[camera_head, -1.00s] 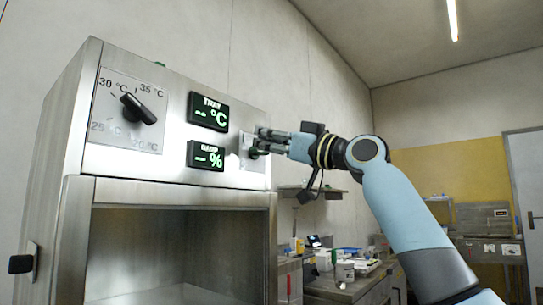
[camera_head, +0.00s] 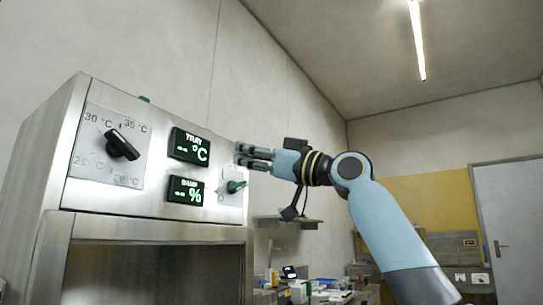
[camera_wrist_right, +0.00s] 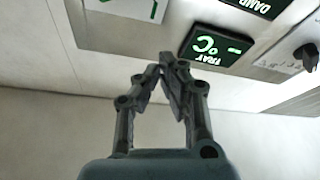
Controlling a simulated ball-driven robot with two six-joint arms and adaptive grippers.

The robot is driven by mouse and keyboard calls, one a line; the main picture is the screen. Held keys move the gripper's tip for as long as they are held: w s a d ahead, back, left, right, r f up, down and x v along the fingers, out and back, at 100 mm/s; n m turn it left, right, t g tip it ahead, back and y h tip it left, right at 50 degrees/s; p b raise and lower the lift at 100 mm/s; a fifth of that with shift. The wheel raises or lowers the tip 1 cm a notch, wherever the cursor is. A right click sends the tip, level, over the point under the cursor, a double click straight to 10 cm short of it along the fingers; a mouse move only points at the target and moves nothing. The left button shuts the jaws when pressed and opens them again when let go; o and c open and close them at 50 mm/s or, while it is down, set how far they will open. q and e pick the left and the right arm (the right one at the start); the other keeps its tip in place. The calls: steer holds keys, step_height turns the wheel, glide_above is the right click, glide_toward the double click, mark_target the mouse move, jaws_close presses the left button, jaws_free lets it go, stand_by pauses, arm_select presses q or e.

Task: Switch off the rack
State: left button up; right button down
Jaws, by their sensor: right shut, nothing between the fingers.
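The rack (camera_head: 160,228) is a steel cabinet with a sloped control panel in the head view. A green switch knob (camera_head: 235,186) sits on a pale plate at the panel's right end; its handle slants up to the right. The TRAY display (camera_head: 189,147) and the lower display (camera_head: 186,190) are lit and show dashes. My right gripper (camera_head: 241,155) is shut and empty, just above the switch and apart from it. In the wrist view the right gripper's fingertips (camera_wrist_right: 168,60) meet in front of the panel, and the TRAY display (camera_wrist_right: 213,46) appears upside down. My left gripper is not in view.
A black temperature dial (camera_head: 122,145) is at the panel's left. A wall shelf (camera_head: 288,222) and a cluttered bench (camera_head: 330,293) stand behind, right of the rack. The space above the panel is free.

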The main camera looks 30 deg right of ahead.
steer(key=w+d+b+v, duration=0.1)
steer(key=v, duration=0.6)
steer(key=shift+f, duration=0.35)
steer(key=shift+d, duration=0.1)
